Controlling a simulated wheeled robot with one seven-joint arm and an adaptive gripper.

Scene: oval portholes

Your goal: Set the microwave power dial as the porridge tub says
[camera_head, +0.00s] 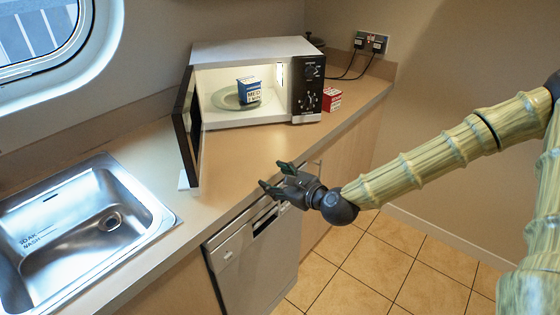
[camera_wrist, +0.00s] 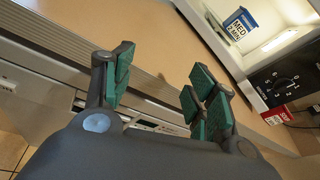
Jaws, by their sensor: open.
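The white microwave (camera_head: 240,52) stands on the counter with its dark door (camera_head: 187,125) swung open to the left. Its black control panel (camera_head: 308,85) carries round dials; the lower one (camera_head: 306,102) is too small to read. The wrist view shows a dial (camera_wrist: 283,83) with white numbers around it. The porridge tub (camera_head: 249,90), blue and white, stands on the plate inside; its label reads "MED" and "2 MIN" in the wrist view (camera_wrist: 240,27). My gripper (camera_head: 272,176) is open and empty, over the counter's front edge, apart from the microwave.
A red and white box (camera_head: 332,99) stands right of the microwave. A steel sink (camera_head: 80,235) lies at the left. A dishwasher (camera_head: 255,262) sits under the counter. Plugs with black cables (camera_head: 370,42) are on the back wall. The counter (camera_head: 235,165) before the microwave is clear.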

